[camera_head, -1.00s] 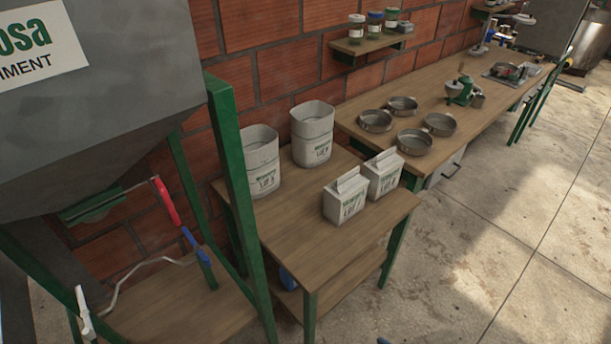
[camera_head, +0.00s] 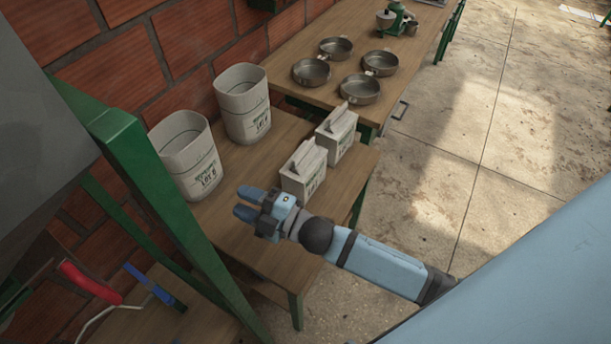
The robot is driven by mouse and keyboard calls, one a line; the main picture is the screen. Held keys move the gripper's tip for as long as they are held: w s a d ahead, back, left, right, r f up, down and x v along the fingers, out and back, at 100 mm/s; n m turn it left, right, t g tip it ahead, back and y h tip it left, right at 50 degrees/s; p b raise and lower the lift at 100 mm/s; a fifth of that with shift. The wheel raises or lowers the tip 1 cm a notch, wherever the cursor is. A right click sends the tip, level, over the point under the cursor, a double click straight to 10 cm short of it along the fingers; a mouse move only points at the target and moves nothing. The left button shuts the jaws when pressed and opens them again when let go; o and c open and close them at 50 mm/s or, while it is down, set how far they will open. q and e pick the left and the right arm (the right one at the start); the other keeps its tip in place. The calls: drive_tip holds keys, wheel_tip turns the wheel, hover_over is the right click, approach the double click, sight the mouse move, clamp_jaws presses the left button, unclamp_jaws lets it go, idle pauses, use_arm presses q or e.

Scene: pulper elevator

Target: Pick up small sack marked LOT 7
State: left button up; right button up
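Two small white sacks with folded tops stand upright on the wooden table (camera_head: 236,150). The near small sack (camera_head: 302,178) is just beyond my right gripper, and the far small sack (camera_head: 339,137) is behind it to the right. Their green and black print is too small to read, so I cannot tell which is LOT 7. My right gripper (camera_head: 242,204) reaches in from the right, over the table in front of the near sack. Its blue fingers point left, look slightly apart and hold nothing. My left gripper is out of view.
Two large open white sacks, a left one (camera_head: 186,158) and a right one (camera_head: 243,105), stand by the brick wall. A green post (camera_head: 150,190) rises at left. Several metal pans (camera_head: 361,89) sit on the farther bench. The floor (camera_head: 430,190) at right is clear.

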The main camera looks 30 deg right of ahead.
drive_tip(key=w+a+r+n+g+y+b, duration=0.1)
drive_tip(key=a+r+n+g+y, duration=0.2)
drive_tip(key=n, duration=0.5)
drive_tip(key=w+a+r+n+g+y, duration=0.1)
drive_tip(key=a+n+g+y, duration=0.1)
drive_tip(key=n+g+y, duration=0.45)
drive_tip(key=n+g+h+b, duration=0.4)
drive_tip(key=n+g+h, duration=0.2)
drive_tip(key=n+h, duration=1.75)
approach(304, 148)
drive_tip(key=shift+n+y, duration=0.8)
drive_tip(key=shift+n, duration=0.1)
drive_tip(key=f, duration=0.1)
drive_tip(key=d+f, duration=0.1)
drive_tip(key=f, duration=0.1)
drive_tip(key=d+f+p, duration=0.1)
drive_tip(key=f, duration=0.1)
drive_tip(key=shift+f, duration=0.1)
drive_tip(key=f, duration=0.1)
drive_tip(key=f+p, duration=0.1)
drive_tip(key=f, duration=0.2)
drive_tip(key=shift+s+a+f, duration=0.1)
drive_tip(key=shift+s+a, duration=0.05)
drive_tip(key=shift+a, duration=0.15)
drive_tip(key=shift+f, duration=0.55)
clamp_jaws()
